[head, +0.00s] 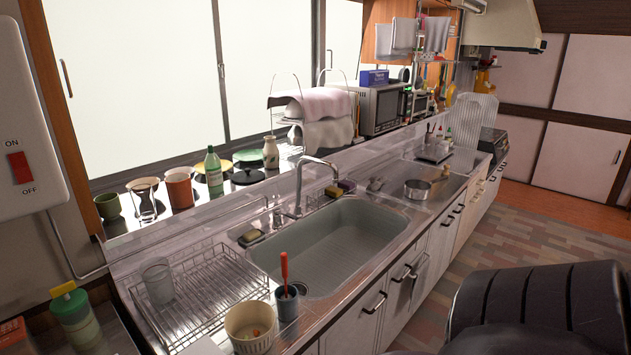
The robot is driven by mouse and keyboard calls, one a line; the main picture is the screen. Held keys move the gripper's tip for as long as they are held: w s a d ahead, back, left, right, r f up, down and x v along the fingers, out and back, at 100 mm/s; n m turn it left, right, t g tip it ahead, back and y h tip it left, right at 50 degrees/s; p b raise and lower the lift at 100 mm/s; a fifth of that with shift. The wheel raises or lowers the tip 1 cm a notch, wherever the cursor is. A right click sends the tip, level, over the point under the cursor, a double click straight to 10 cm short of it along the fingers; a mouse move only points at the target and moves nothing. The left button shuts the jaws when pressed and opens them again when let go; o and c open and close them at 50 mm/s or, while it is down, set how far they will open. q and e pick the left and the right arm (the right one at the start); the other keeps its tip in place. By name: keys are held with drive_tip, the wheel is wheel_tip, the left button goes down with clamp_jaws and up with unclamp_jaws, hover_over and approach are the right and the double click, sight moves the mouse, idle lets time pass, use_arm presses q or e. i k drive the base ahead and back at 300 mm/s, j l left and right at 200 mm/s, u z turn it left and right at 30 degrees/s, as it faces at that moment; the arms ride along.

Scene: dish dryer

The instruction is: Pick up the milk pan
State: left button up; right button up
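A small metal pan (417,189), which I take to be the milk pan, stands upright on the steel counter to the right of the sink in the head view. A short light-brown handle shows at its upper right, pointing away. The inside of the pan looks empty. Neither my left gripper nor my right gripper is in view.
The sink (340,232) lies left of the pan, with a tall faucet (301,185) behind it. A wire dish rack (215,290), a pot (250,328) and a dark cup (287,303) stand at the near left. A tray with bottles (434,151) is beyond the pan.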

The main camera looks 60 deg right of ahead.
sight(427, 186)
drive_tip(key=z, duration=2.55)
